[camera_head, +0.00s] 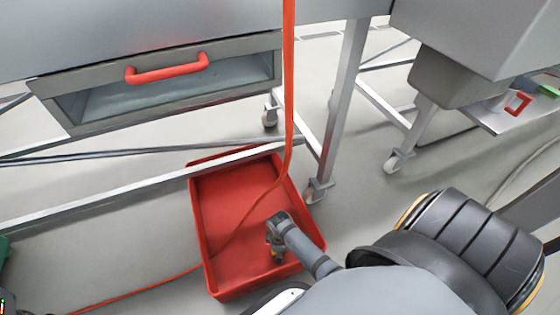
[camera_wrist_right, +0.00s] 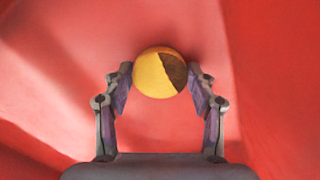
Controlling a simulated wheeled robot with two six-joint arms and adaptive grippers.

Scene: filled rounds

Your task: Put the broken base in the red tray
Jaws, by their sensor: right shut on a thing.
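The broken base (camera_wrist_right: 152,74) is a small yellow round piece with a dark brown broken area on its right side. My right gripper (camera_wrist_right: 160,80) is shut on it, one finger on each side, in the right wrist view. In the head view my right gripper (camera_head: 277,250) points down inside the outline of the red tray (camera_head: 225,200), near its right front part. Only a speck of yellow shows at the fingertips there. Whether the base touches the tray floor I cannot tell. My left gripper is not in view.
The red tray lies on the pale floor beside a metal table leg (camera_head: 345,100) on casters. An orange cable (camera_head: 288,90) hangs down across the tray and runs off left. A drawer with a red handle (camera_head: 167,67) is above left.

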